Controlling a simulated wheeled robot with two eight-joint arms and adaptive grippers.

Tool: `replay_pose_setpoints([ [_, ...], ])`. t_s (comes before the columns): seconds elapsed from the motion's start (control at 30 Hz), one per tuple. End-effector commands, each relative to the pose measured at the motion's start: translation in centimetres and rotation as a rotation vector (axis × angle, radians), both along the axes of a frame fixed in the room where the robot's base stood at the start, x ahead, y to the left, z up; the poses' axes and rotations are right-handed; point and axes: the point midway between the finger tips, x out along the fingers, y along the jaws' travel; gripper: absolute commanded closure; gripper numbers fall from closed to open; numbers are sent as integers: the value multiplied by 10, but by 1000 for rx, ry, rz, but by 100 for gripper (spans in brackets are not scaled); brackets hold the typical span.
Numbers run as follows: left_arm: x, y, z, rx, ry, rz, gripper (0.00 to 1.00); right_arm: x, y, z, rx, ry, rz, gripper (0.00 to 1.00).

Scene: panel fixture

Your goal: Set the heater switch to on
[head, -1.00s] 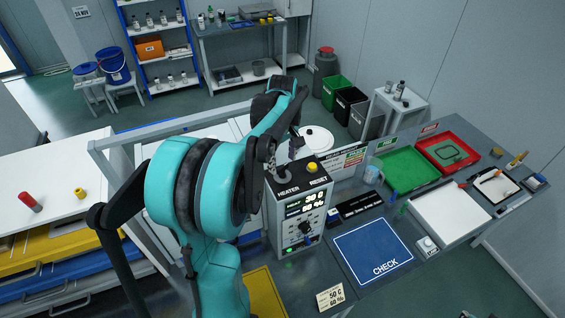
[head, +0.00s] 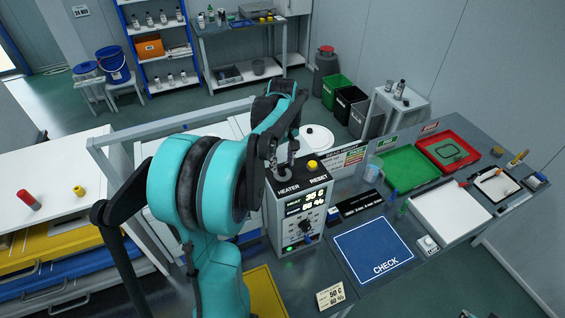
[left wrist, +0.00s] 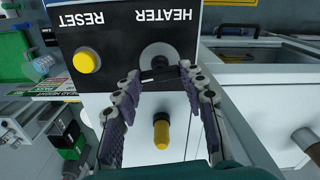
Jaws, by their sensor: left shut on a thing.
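The grey control box (head: 283,222) stands on the bench, with HEATER and RESET printed on its black top. The heater switch (left wrist: 159,57) has a round grey base and sits beside the HEATER label in the left wrist view. My left gripper (left wrist: 158,74) is shut on the dark lever of the switch, with one finger on each side. In the head view my left gripper (head: 280,160) is over the back of the box top, and the arm partly hides the switch. The lever's exact tilt is hard to tell. My right gripper is not in view.
The yellow RESET button (head: 312,166) is close beside the switch. The box front has a lit display (head: 306,202), a dark knob and a green light. A blue CHECK mat (head: 373,250) lies clear to the right. Green (head: 409,167) and red trays stand farther back.

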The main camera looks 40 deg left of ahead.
Motion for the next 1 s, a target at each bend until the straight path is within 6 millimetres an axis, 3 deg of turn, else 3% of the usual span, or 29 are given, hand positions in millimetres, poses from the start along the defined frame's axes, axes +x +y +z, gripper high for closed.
replay_pose_setpoints([
  [0.2,0,0,-1,0,-1,-185,88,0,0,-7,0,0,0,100],
  [0.53,0,0,0,0,0,-208,88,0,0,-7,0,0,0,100],
  [0.57,0,0,0,0,0,-208,54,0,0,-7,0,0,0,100],
  [0.63,0,0,0,0,0,-208,38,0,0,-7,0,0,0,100],
  [1.0,0,0,5,0,0,-206,38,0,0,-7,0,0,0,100],
])
